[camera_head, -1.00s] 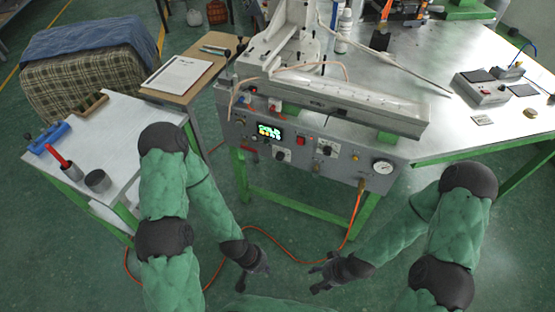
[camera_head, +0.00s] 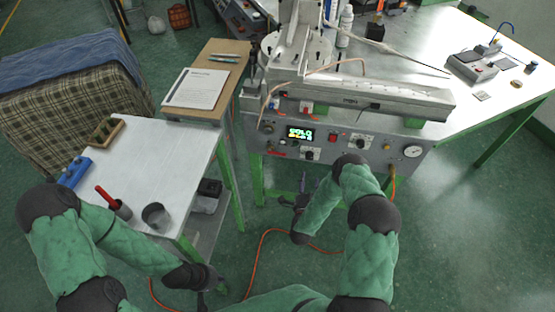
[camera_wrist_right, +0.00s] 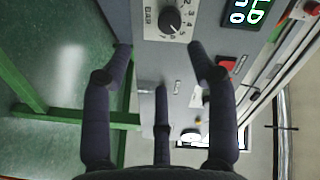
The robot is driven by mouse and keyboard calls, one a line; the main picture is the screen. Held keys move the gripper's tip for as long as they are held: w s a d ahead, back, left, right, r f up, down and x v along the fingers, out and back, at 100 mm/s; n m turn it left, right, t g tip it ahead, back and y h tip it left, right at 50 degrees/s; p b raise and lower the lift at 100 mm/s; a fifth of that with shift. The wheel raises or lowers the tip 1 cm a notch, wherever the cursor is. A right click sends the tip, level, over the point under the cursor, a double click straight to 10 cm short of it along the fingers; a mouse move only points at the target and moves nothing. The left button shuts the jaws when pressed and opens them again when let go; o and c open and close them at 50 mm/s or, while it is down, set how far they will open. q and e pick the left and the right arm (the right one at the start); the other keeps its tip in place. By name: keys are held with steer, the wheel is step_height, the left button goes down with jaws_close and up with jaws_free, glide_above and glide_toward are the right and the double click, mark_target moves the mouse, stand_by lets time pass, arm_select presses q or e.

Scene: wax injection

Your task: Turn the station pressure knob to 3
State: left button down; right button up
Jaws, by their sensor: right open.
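The station panel (camera_head: 345,150) is grey, with a lit display (camera_head: 299,134). A black knob with a numbered dial (camera_head: 310,155) sits below the display. In the right wrist view this knob (camera_wrist_right: 170,19) is at the top, and its exact setting is hard to read. My right gripper (camera_head: 301,190) is below the panel in the head view. In the right wrist view its fingers (camera_wrist_right: 160,48) are spread and empty, apart from the knob, which appears beyond the fingertips. My left gripper (camera_head: 206,290) is low by the white table, away from the panel; its fingers are too unclear to judge.
A second dial knob (camera_head: 360,141), a red button (camera_head: 332,137) and a pressure gauge (camera_head: 414,151) share the panel. A white side table (camera_head: 150,185) holds a red-handled tool and cups. An orange hose (camera_head: 262,245) lies on the floor.

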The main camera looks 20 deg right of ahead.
mark_target(309, 158)
arm_select(q)
steer(key=f+b, duration=0.1)
steer(key=a+f+b, duration=0.1)
steer(key=shift+f+b, duration=0.35)
steer(key=shift+b, duration=0.05)
arm_select(e)
steer(key=shift+h, duration=0.3)
steer(key=x, duration=0.7)
steer(key=r+x, duration=0.1)
steer(key=x, duration=0.2)
steer(key=shift+w+a, duration=0.15)
steer(key=shift+w, duration=0.4)
steer(key=c, duration=1.1)
